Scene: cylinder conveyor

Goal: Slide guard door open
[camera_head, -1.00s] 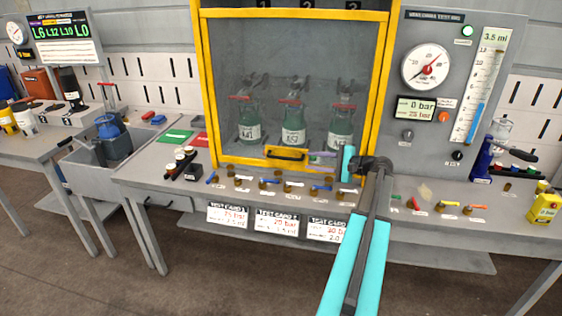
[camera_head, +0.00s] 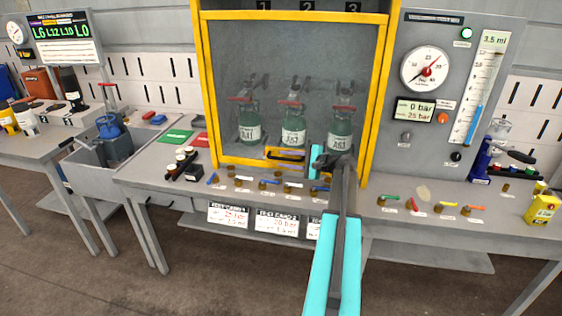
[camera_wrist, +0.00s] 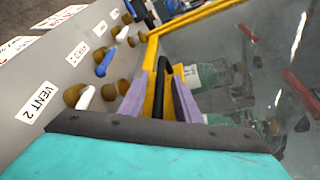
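The guard door (camera_head: 237,160) is a clear panel in a yellow frame, down in front of three green cylinders (camera_head: 293,128). Its yellow handle with a black bar (camera_head: 285,153) sits on the bottom rail, partly hidden by my gripper at its right end. My gripper (camera_head: 307,155) is at that right end. In the wrist view, its two purple fingers (camera_wrist: 160,92) stand apart, one on either side of the handle's black bar (camera_wrist: 178,97). I see a gap between fingers and bar; firm contact cannot be told.
Small valves with coloured levers (camera_head: 265,184) line the bench front below the door. A gauge panel (camera_head: 410,163) stands to the right. A grey sink (camera_head: 88,166) and black rack (camera_head: 182,165) are at left. The floor in front is clear.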

